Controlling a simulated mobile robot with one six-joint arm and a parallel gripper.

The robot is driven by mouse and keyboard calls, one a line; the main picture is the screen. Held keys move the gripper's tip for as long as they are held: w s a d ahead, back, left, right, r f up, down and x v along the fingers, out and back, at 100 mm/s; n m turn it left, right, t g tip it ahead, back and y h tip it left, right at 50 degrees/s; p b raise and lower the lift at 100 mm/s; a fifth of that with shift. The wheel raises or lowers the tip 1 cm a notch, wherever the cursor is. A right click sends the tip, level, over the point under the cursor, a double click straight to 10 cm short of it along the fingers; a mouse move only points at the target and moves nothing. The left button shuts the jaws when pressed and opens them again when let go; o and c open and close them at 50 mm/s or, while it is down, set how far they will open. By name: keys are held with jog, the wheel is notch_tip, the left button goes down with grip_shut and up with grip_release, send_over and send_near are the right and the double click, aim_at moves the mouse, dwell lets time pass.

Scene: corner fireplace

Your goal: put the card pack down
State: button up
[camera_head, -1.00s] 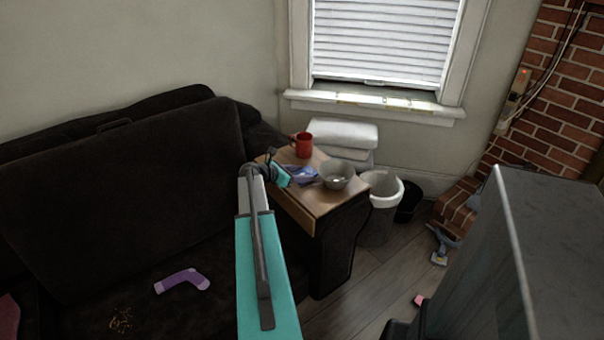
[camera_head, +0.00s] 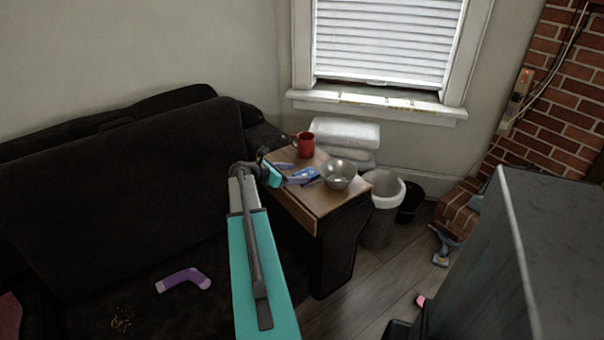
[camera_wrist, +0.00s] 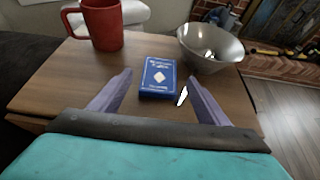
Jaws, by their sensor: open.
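The blue card pack (camera_wrist: 158,77) lies flat on the small wooden side table (camera_wrist: 60,82). It also shows in the head view (camera_head: 305,175), just beyond my gripper's tips. My gripper (camera_wrist: 156,92) is open, with one purple finger on each side of the pack's near end in the wrist view. The fingers look apart from the pack. In the head view my gripper (camera_head: 292,176) reaches over the left part of the table (camera_head: 318,204).
A red mug (camera_head: 304,145) and a metal bowl (camera_head: 338,174) stand close to the pack on the table. A white-lined bin (camera_head: 384,190) is right of the table. A dark sofa (camera_head: 130,200) with a purple sock (camera_head: 183,280) is at left.

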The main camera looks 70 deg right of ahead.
jog(key=v, duration=0.7)
jog(key=shift+a, duration=0.15)
jog(key=shift+w, duration=0.15)
dwell(0.4)
jog(key=w+a+f+m+t+y, duration=0.1)
jog(key=w+a+f+y, duration=0.15)
jog(key=a+f, duration=0.8)
jog(key=w+a+f+m+t+y, duration=0.15)
jog(key=w+a+f, duration=0.4)
jog(key=a, duration=0.75)
jog(key=w+a+f+m+t+y, duration=0.1)
jog(key=w+a+f+m, duration=0.1)
jog(key=a+f, duration=0.9)
jog(key=s+a+f+m+y, duration=0.2)
jog(key=s+a, duration=0.3)
jog(key=a, duration=0.6)
jog(key=s+a+f+m+g+y, duration=0.1)
jog(key=s+a+f, duration=0.4)
jog(key=a, duration=0.7)
jog(key=s+a+f+m+g+y, duration=0.1)
jog(key=s+a, duration=0.5)
jog(key=a, duration=0.6)
notch_tip(320, 180, down, 3)
jog(key=m+y, duration=0.1)
jog(key=m, duration=0.2)
jog(key=shift+r+y, duration=0.25)
jog(key=shift+y, duration=0.15)
jog(key=shift+r, duration=0.1)
